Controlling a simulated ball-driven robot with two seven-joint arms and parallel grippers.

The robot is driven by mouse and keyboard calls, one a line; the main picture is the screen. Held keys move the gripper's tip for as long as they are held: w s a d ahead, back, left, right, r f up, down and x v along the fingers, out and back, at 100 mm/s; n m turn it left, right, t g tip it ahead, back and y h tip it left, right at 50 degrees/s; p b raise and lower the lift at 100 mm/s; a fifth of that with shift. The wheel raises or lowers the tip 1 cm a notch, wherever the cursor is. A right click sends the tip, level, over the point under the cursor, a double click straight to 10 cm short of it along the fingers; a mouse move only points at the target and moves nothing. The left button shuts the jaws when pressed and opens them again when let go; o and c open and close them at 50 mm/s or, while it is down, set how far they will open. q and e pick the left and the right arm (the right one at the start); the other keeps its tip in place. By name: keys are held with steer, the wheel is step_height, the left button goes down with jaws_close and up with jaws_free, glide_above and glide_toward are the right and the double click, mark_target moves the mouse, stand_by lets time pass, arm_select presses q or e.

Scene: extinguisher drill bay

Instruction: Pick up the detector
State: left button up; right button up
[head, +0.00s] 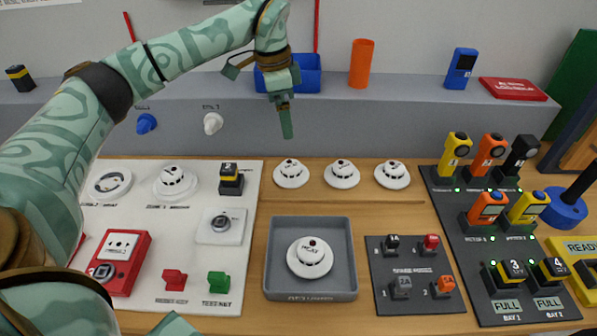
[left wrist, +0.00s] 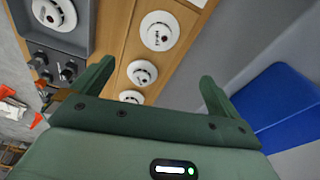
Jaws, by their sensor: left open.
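Several round white detectors are in view. One detector (head: 310,258) lies in the grey tray (head: 352,262); it also shows at the top left of the left wrist view (left wrist: 47,12). Three more stand in a row on the wood behind the tray: left (head: 291,174), middle (head: 342,174) and right (head: 392,175). Another detector (head: 175,183) sits on the white board. My left gripper (head: 264,98) is open and empty, above and behind the row, near the grey ledge. In the left wrist view the row lies beyond my left gripper's spread fingers (left wrist: 156,84). My right gripper is out of view.
A blue bin (head: 308,78) and an orange cylinder (head: 362,63) stand on the ledge behind. A red call point (head: 120,255) is on the white board (head: 150,290). Dark panels with small devices (head: 415,285) are at right.

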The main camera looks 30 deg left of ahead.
arm_select(q)
steer(key=b, duration=0.3)
glide_toward(291, 165)
steer(key=f, duration=0.3)
steer(key=w+f, duration=0.1)
steer(key=f, duration=0.1)
steer(key=shift+w+d+f, duration=0.1)
steer(key=shift+d+f, duration=0.05)
steer(key=shift+d, duration=0.15)
step_height(291, 165, down, 6)
steer(key=shift+d+r+b, duration=0.1)
steer(key=shift+r+b, duration=0.15)
steer(key=shift+b, duration=0.7)
steer(key=shift+r, duration=0.1)
steer(key=shift+c, duration=0.3)
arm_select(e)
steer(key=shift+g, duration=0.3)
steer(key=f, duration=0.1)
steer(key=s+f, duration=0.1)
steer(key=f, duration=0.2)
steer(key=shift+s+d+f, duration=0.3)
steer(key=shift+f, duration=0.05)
arm_select(q)
steer(key=c, duration=0.9)
